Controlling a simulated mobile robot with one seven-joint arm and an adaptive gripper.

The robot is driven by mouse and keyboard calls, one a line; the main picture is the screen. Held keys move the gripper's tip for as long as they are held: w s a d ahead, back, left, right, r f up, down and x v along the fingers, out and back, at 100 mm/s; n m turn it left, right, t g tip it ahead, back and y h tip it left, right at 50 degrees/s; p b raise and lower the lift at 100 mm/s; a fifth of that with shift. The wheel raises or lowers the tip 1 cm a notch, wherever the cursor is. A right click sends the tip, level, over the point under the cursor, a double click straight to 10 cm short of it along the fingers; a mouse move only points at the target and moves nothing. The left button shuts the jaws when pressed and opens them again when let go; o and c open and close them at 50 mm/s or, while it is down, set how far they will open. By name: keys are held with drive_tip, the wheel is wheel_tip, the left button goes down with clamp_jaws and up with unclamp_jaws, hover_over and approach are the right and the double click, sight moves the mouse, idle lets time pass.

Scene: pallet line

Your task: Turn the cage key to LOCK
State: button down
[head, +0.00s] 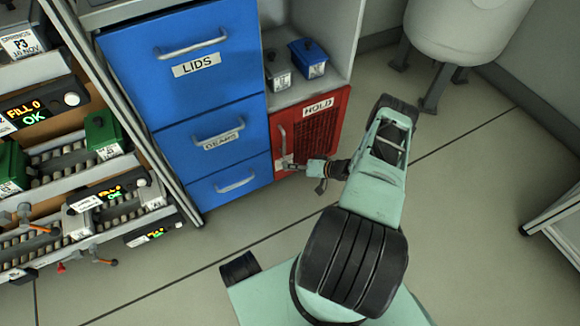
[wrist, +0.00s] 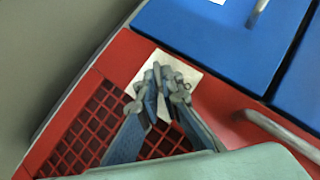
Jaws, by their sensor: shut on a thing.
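The red cage door (head: 318,132), labelled HOLD, has a dark mesh window and a grey bar handle (head: 282,140). It also shows in the wrist view (wrist: 112,62). My gripper (head: 292,165) reaches the door's lower left. In the wrist view its fingertips (wrist: 165,88) are shut on a small grey key (wrist: 157,74) in front of the plate.
Blue drawers labelled LIDS (head: 182,62) and GEARS (head: 215,138) stand left of the cage. A grey bin and a blue bin (head: 308,58) sit on the shelf above. Racks with green bins (head: 103,135) are at the far left.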

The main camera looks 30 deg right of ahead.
drive_tip(key=shift+w+d+f+m+t+y, duration=0.1)
drive_tip(key=shift+m+t+y, duration=0.05)
drive_tip(key=shift+m+y, duration=0.35)
drive_tip(key=shift+d+f+m+t+y, duration=0.15)
drive_tip(key=shift+m+y, duration=0.15)
drive_tip(key=shift+y, duration=0.3)
drive_tip(key=shift+r, duration=0.15)
drive_tip(key=c, duration=2.1)
unclamp_jaws()
drive_tip(key=shift+a, duration=0.1)
drive_tip(key=v, duration=1.2)
